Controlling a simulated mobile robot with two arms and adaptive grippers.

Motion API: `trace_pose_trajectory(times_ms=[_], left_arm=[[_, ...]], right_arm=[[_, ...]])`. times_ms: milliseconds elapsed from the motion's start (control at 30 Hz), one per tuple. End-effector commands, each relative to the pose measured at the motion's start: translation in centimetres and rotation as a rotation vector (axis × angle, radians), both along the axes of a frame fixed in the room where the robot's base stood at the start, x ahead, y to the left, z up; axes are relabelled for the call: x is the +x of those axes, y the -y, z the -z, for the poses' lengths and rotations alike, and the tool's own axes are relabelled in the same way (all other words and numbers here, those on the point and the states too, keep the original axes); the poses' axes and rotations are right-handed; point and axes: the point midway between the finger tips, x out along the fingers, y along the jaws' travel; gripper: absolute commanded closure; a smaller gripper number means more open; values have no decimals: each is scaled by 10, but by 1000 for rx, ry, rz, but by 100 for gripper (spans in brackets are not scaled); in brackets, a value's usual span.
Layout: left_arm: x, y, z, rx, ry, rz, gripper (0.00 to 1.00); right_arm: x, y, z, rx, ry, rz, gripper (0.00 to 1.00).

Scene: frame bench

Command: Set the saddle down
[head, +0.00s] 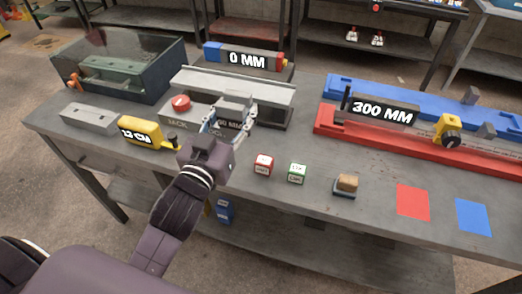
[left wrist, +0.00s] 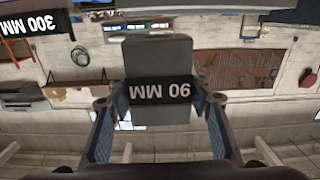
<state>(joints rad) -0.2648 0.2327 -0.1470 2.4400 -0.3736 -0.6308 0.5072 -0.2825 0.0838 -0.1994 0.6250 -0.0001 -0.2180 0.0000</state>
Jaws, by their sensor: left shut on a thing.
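The saddle, a dark grey block (left wrist: 160,60) with a black "90 MM" label upside down in the left wrist view, sits between the two blue fingers of my left gripper (left wrist: 160,110). In the head view my left gripper (head: 215,127) is shut on the saddle (head: 232,104), over the front of a grey fixture (head: 262,86) with a red button. The fixture's front panel is marked "JACK", with a second word partly covered by the gripper. I cannot tell whether the saddle's underside touches the fixture. My right gripper is not in view.
A yellow "13 CM" block (head: 141,132) and a grey bar (head: 90,118) lie to the left. Red (head: 264,164) and green (head: 297,173) cubes and a small brown-topped block (head: 346,185) stand in front. Red and blue patches lie front right.

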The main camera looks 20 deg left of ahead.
Motion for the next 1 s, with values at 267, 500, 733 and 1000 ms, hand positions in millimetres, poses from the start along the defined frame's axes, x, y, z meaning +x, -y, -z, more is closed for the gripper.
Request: trace_pose_trajectory(times_ms=[267, 500, 733, 1000], left_arm=[[27, -11, -55, 16, -7, 10, 94], [27, -12, -5, 14, -19, 9, 94], [27, -12, 54, 14, -16, 9, 94], [27, -12, 96, 15, -10, 10, 94]], right_arm=[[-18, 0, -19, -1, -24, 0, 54], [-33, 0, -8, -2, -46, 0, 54], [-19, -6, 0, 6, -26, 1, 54], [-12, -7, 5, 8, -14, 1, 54]])
